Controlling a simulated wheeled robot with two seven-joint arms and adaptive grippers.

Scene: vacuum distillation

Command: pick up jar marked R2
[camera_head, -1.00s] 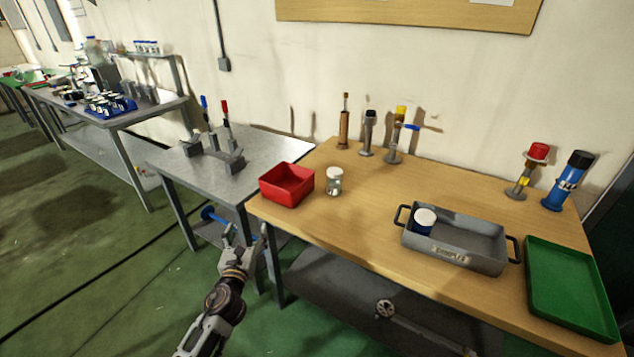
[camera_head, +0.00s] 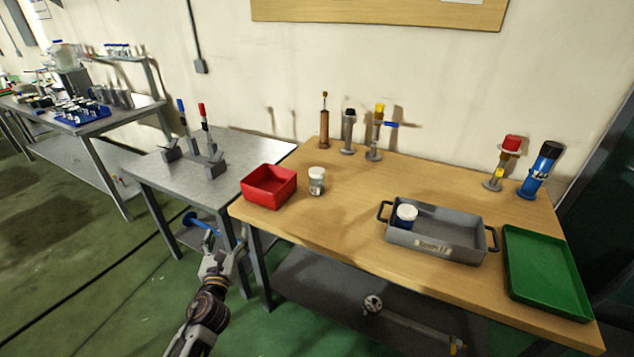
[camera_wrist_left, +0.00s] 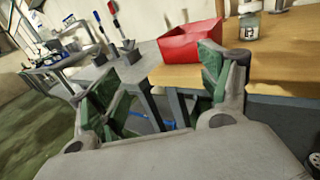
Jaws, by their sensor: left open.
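A small clear jar with a white lid (camera_head: 317,181) stands upright on the wooden table, just right of a red bin. It also shows at the top of the left wrist view (camera_wrist_left: 249,22), with a dark mark on its label too small to read for sure. A second jar, blue with a white lid (camera_head: 405,216), stands in the left end of a grey metal tray (camera_head: 452,245). My left gripper (camera_head: 223,247) is open and empty, in front of the wooden table's left edge, apart from both jars. Its green-padded fingers (camera_wrist_left: 160,95) are spread in the wrist view.
The red bin (camera_head: 269,186) sits at the wooden table's (camera_head: 350,235) left corner. A green tray (camera_head: 545,270) lies at the right. Several upright fittings line the back. A metal table (camera_head: 240,150) adjoins on the left. The wooden table's middle is clear.

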